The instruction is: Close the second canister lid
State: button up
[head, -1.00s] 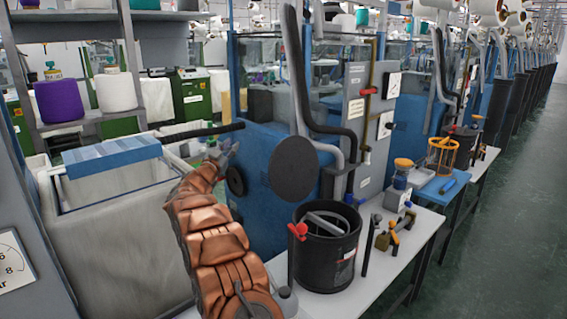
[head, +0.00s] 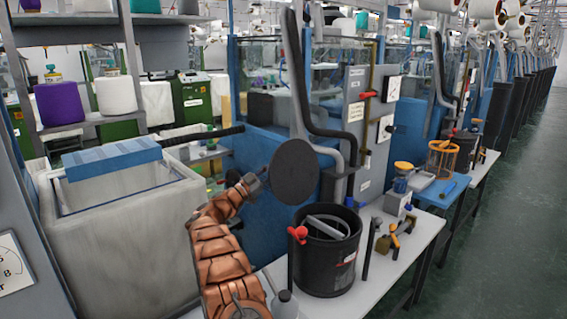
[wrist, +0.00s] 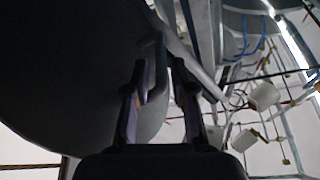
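A black canister (head: 326,262) stands on the white bench, with its top open and a grey bar inside. Its round dark lid (head: 293,172) stands raised, nearly upright, above and behind the left rim. My gripper (head: 256,181) is at the left edge of the lid. In the wrist view the lid (wrist: 60,80) fills the left side as a large dark disc. The fingers of my gripper (wrist: 158,90) are apart there, with the lid's edge reaching close to or between them. Contact cannot be told. Another dark canister (head: 465,145) stands farther along the row.
A red clamp handle (head: 298,234) is on the near canister's rim. Several small tools (head: 392,240) lie to its right on the white bench (head: 415,235). A grey bin (head: 115,240) stands at left. A dark hose (head: 310,90) hangs behind the lid. The right aisle is clear.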

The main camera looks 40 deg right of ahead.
aim_at(284, 162)
jog(key=shift+p+x, duration=0.4)
jog(key=shift+x, duration=1.9)
grip_shut()
